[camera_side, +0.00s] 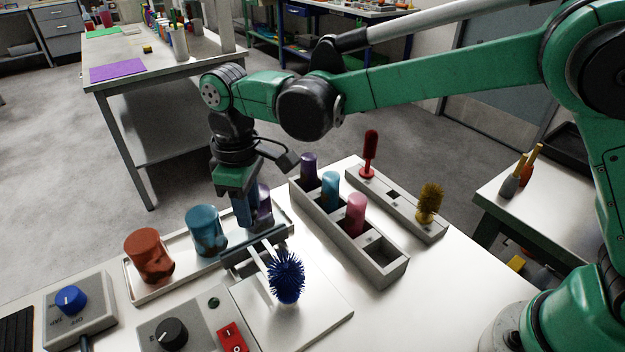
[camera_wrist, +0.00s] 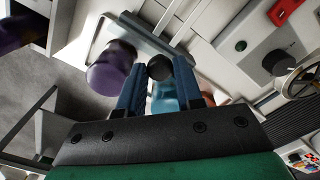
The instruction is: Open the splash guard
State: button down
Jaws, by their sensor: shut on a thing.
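The splash guard looks like a grey panel (camera_side: 252,252) with thin pale rails, at the back edge of the white device in the side view. In the wrist view its grey bar (camera_wrist: 150,34) lies just beyond my fingers. My gripper (camera_side: 243,215) points down at the guard. In the wrist view my gripper (camera_wrist: 158,70) has its blue fingers on either side of a round black knob (camera_wrist: 160,67) and is shut on it. The knob seems to belong to the guard. My gripper hides the knob in the side view.
A purple cup (camera_side: 264,205) stands close beside my fingers. A teal cup (camera_side: 205,230) and a rust-red cup (camera_side: 149,254) stand in the same tray (camera_side: 150,298). A blue brush (camera_side: 286,277) stands before the guard. A grey rack (camera_side: 385,272) with cups is to the right.

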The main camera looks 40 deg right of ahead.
jog(key=shift+w, duration=0.15)
jog(key=c, duration=0.6)
grip_release()
jog(key=shift+r, duration=0.1)
jog(key=shift+r, duration=2.75)
